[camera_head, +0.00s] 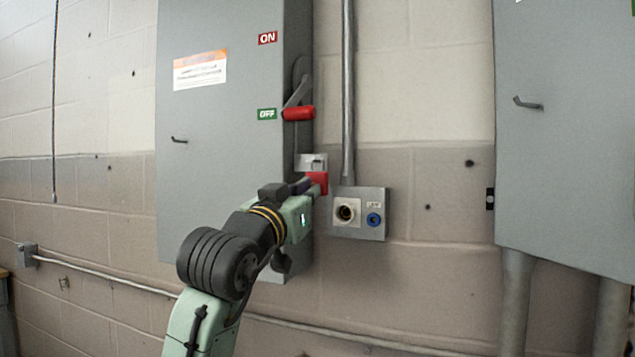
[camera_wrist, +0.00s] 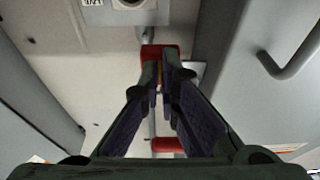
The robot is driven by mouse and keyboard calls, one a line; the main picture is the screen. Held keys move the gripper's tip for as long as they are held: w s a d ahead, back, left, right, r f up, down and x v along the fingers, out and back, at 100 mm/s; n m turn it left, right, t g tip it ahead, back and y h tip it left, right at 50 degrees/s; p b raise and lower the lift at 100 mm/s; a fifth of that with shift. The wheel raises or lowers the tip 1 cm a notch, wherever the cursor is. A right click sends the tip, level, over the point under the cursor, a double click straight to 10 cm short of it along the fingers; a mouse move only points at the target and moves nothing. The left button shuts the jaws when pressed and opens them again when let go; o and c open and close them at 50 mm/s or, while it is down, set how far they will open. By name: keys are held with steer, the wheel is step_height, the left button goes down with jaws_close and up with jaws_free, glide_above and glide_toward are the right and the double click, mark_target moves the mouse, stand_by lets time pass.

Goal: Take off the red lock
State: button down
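The red lock (camera_head: 317,181) hangs at the small metal hasp (camera_head: 311,163) on the right side of the left grey cabinet, below the red handle. In the wrist view the red lock (camera_wrist: 160,51) shows at the ends of my fingers, partly hidden by them. My gripper (camera_head: 306,187) is at the lock from the left in the head view. In the wrist view my gripper (camera_wrist: 165,72) has a narrow gap between its fingertips. I cannot tell whether the tips grip the lock or only stand beside it. The red handle (camera_head: 298,113) is down beside the OFF label.
A socket box (camera_head: 359,214) with a round socket and a blue plug port is close to the right of the lock. A vertical conduit (camera_head: 348,90) runs above it. Another grey cabinet (camera_head: 570,130) stands at the right. Bare wall lies between.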

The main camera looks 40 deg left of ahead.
steer(key=shift+a+m+h+p, duration=0.15)
steer(key=shift+m+h, duration=0.55)
steer(key=shift+m, duration=1.15)
steer(key=shift+a+m+h+p, duration=0.2)
steer(key=shift+m+h, duration=0.5)
steer(key=shift+m, duration=1.15)
steer(key=shift+d+r, duration=0.1)
steer(key=shift+d, duration=0.05)
steer(key=shift+s+m, duration=0.1)
steer(key=shift+m, duration=0.7)
